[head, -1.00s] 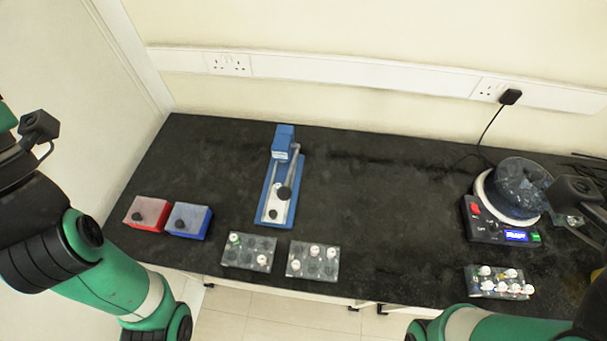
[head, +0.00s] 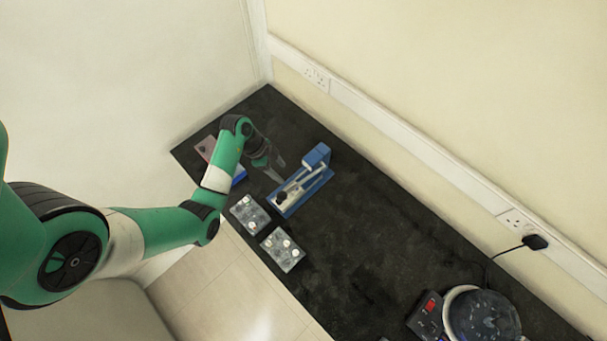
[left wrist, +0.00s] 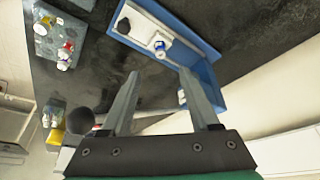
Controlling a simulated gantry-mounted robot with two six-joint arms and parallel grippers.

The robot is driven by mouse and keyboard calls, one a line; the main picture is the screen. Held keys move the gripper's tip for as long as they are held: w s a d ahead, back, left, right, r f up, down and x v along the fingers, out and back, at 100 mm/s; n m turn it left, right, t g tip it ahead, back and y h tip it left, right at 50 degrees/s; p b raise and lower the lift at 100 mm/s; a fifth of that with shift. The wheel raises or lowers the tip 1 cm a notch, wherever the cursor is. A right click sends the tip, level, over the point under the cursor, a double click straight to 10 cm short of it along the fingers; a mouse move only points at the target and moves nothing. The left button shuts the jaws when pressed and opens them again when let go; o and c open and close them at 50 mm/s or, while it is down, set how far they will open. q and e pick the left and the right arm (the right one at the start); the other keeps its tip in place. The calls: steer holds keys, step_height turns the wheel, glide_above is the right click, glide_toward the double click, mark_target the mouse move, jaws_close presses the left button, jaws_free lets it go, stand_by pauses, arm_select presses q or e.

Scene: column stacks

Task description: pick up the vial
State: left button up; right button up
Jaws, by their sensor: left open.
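Small vials with white caps stand in two grey racks, the left rack (head: 240,208) and the right rack (head: 274,259), at the bench's front edge. Which vial is meant, I cannot tell. My left gripper (head: 277,170) is open and empty above the bench, beside the blue press (head: 318,156) and behind the left rack. In the left wrist view, both fingers (left wrist: 159,73) are apart with nothing between them. A rack (left wrist: 60,22) with vials (left wrist: 65,55) is at upper left, and the press (left wrist: 203,80) lies beyond the fingers. A small white-and-blue piece (left wrist: 160,50) sits on the press.
A red box (head: 205,148) and a blue box (head: 240,175) are partly hidden by my left arm. A device with a dark round bowl (head: 482,318) stands at lower right. Bare black bench (head: 375,235) lies between press and device. A wall (head: 450,90) borders the back.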

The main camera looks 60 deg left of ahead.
arm_select(q)
steer(key=b, duration=0.2)
glide_above(294, 184)
steer(key=s, duration=0.2)
step_height(294, 184, down, 5)
steer(key=shift+a+f, duration=0.15)
steer(key=shift+a, duration=0.25)
steer(key=b+x, duration=0.2)
steer(key=x, duration=0.3)
steer(key=shift+w+f+b, duration=0.1)
steer(key=shift+b, duration=0.25)
jaws_close()
